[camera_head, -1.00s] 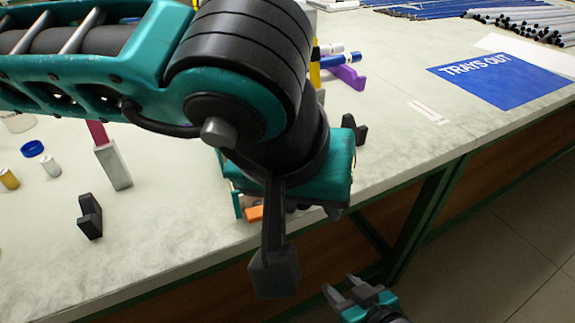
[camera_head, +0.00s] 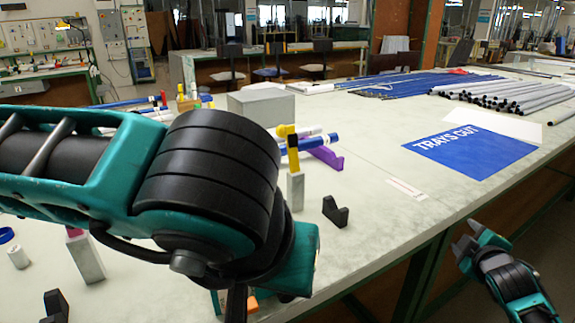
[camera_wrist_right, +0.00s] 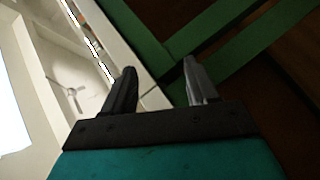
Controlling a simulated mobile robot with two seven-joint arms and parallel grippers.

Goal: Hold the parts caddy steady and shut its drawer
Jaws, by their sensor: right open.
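I cannot make out the parts caddy or its drawer for certain. A small orange piece (camera_head: 253,303) shows below my left wrist at the bottom of the head view, and I cannot tell what it belongs to. My right gripper (camera_head: 467,236) is open and empty off the table's front edge at the right. In the right wrist view the right gripper (camera_wrist_right: 158,68) shows its two dark fingers apart with nothing between them.
On the pale table (camera_head: 390,230) stand a black bracket (camera_head: 336,212), a grey post (camera_head: 295,190), a purple holder (camera_head: 327,157) and a grey box (camera_head: 260,106).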

